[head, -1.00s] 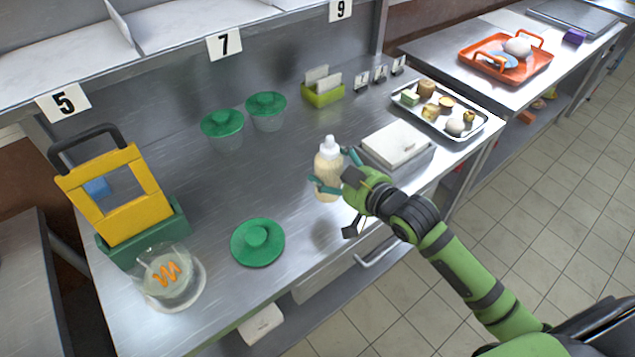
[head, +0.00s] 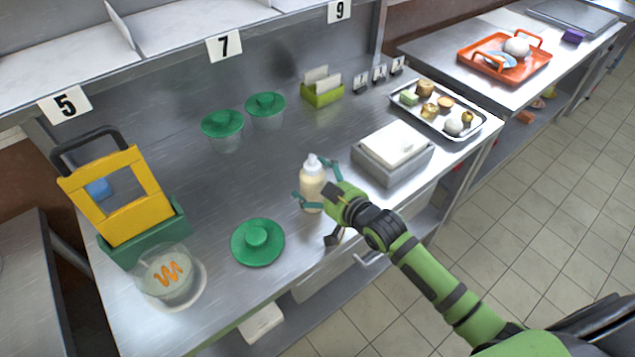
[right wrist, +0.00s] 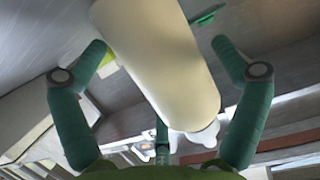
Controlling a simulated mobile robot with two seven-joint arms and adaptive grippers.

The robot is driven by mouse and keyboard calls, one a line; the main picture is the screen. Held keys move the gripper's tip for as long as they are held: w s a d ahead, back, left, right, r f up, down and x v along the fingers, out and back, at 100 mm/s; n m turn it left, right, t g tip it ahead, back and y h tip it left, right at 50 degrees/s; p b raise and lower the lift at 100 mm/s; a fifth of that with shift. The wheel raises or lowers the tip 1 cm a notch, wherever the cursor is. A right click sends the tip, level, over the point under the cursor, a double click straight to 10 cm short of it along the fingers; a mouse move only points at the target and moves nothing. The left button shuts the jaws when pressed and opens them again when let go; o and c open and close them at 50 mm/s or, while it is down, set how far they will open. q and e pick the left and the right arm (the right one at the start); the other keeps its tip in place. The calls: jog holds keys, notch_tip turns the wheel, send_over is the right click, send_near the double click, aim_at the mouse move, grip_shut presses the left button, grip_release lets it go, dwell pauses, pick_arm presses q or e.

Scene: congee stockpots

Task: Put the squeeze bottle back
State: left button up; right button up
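The squeeze bottle (head: 312,187) is cream-coloured with a white cap and nozzle. It stands upright in the head view, at the near side of the steel counter. Whether the bottle's base touches the counter cannot be told. My left gripper is not in view.
Two green-lidded containers (head: 222,124) stand behind. A glass bowl (head: 165,272) and yellow-framed holder (head: 120,205) are at left. A food tray (head: 478,127) is at far right.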

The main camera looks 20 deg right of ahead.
jog(key=shift+s, duration=0.1)
jog(key=v, duration=1.2)
jog(key=shift+b, duration=0.4)
